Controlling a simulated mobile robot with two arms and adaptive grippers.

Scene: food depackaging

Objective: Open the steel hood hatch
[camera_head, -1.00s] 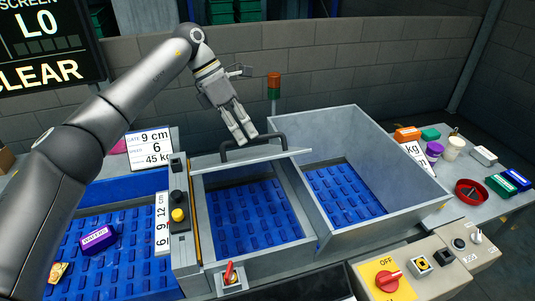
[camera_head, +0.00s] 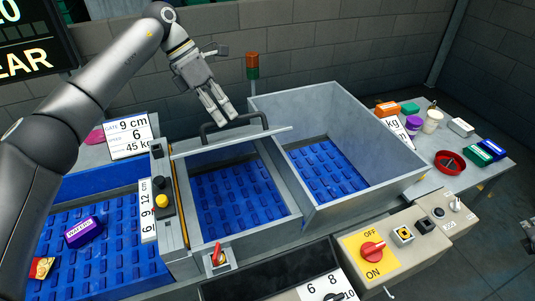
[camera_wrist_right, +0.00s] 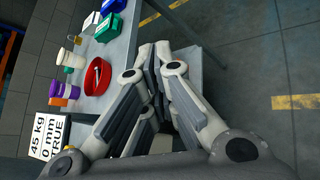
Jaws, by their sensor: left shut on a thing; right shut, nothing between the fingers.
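The steel hatch (camera_head: 225,140) is a grey panel at the back of the hood opening, seen nearly edge-on. A dark bar handle (camera_head: 262,117) stands up along it. My left gripper (camera_head: 226,117) reaches down from behind and is shut on the handle, its fingertips covering part of the bar. The blue belt (camera_head: 238,195) shows through the open space in front of the panel. My right gripper (camera_wrist_right: 168,55) is shut and empty in the right wrist view, close to the side table.
A deep steel bin (camera_head: 375,165) stands right of the hatch. The side table (camera_head: 485,170) holds a red bowl (camera_head: 450,163) and several small items. Control boxes with a red switch (camera_head: 372,252) lie in front. A purple package (camera_head: 83,231) lies on the left belt.

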